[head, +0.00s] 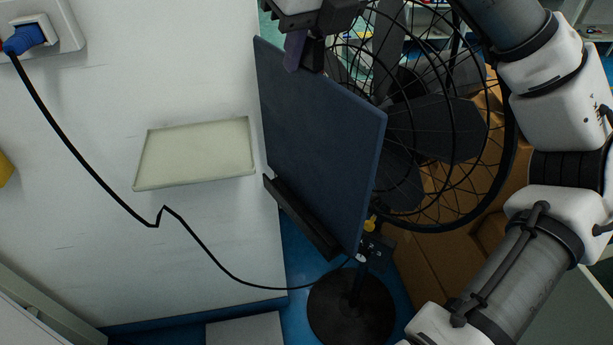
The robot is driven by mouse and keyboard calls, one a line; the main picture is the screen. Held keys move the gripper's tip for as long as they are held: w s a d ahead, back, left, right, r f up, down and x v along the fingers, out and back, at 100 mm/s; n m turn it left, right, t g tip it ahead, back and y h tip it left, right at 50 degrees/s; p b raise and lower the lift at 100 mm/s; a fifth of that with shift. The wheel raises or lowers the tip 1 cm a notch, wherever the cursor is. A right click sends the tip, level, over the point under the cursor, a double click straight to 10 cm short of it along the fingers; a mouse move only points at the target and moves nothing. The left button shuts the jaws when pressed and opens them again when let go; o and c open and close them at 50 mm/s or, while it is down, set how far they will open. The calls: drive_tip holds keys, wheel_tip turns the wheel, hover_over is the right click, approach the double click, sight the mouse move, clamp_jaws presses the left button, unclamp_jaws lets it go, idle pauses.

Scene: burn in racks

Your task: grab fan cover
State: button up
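A flat dark blue panel (318,140), which looks like the fan cover, stands upright and tilted in the head view, in front of the left part of a black fan (440,125). Its lower edge is by a black ledge (302,217). The fan also has a round black wire guard (512,150). My gripper (304,68) is at the panel's top edge, left of the fan, with its fingertips overlapping that edge. I cannot tell whether the fingers grip the panel or are only close to it.
A white wall with a pale shallow tray (195,153) is on the left. A black cable runs from a blue plug (24,40) across to the fan's stand. The round fan base (350,312) is on the blue floor. Cardboard boxes (430,250) stand behind the fan.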

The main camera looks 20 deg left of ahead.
clamp_jaws()
drive_tip(key=shift+r, duration=0.15)
idle(1.1)
